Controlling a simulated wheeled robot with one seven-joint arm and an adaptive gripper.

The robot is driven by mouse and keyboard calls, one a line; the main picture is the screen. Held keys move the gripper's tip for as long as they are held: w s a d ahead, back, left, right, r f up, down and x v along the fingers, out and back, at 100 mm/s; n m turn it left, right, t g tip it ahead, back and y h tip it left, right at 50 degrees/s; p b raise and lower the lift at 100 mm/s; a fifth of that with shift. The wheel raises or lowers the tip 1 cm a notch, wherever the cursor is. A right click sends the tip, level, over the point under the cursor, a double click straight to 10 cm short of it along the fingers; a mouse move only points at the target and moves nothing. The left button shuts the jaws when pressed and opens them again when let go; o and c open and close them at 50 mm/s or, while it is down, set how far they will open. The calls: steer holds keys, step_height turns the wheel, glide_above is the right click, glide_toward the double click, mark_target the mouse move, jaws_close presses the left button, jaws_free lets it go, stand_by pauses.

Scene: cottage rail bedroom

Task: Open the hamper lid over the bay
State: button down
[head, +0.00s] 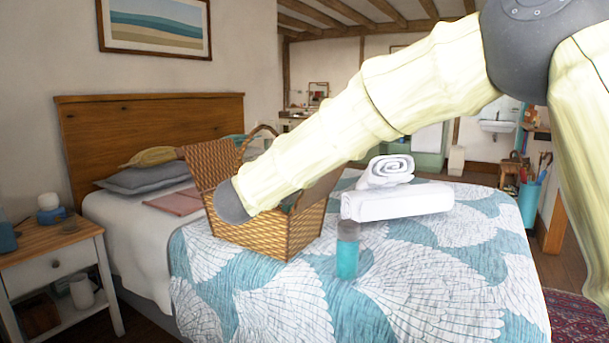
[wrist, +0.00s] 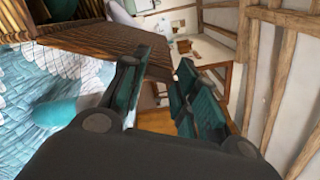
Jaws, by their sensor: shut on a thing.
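The wicker hamper (head: 262,232) stands on the bed, with an arched handle (head: 241,150). Its left lid flap (head: 208,166) is raised and tilted. Another brown panel, the right lid (head: 322,188), slants up at the right, partly behind my arm. In the wrist view the lid (wrist: 112,52) reaches between the two teal fingers of my gripper (wrist: 158,88), which is shut on its edge. Part of the hamper's opening with something teal inside shows at the upper left there. In the head view my arm hides my gripper.
White towels (head: 398,204), one rolled on top, lie right of the hamper. A teal bottle (head: 347,252) stands upright in front. A nightstand (head: 62,262) is at the left. The front of the quilt (head: 420,285) is clear.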

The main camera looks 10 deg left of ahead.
steer(key=c, duration=1.1)
jaws_free()
steer(key=shift+w+a+f, duration=0.1)
steer(key=shift+a+f, duration=0.05)
steer(key=v, duration=1.2)
